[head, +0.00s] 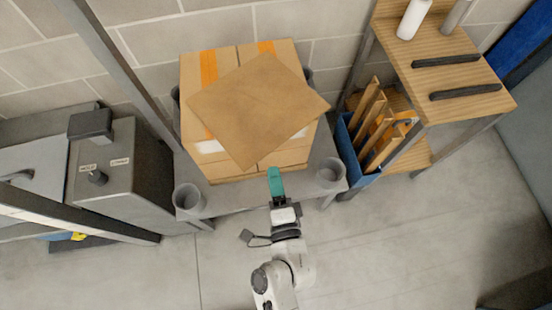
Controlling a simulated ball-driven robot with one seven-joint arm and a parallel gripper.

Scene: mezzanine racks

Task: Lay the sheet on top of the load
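The brown sheet (258,105) lies over the top of the load (223,66), a stack of cardboard boxes with orange tape. It is turned at an angle to the boxes, so box tops show at the back corners. Its right corner reaches to about the load's right edge or slightly past it. I cannot tell if it lies fully flat. My gripper (276,178), with teal fingers, is at the front of the load, just short of the sheet's front edge and apart from it in the picture. Its fingers overlap in this view, so their opening is hidden.
The load stands on a grey table (240,198) with grey cups (188,199) at its front corners. A wooden rack (440,70) with dark bars and a blue bin (350,150) of boards stand right. A grey machine (125,170) stands left. The front floor is clear.

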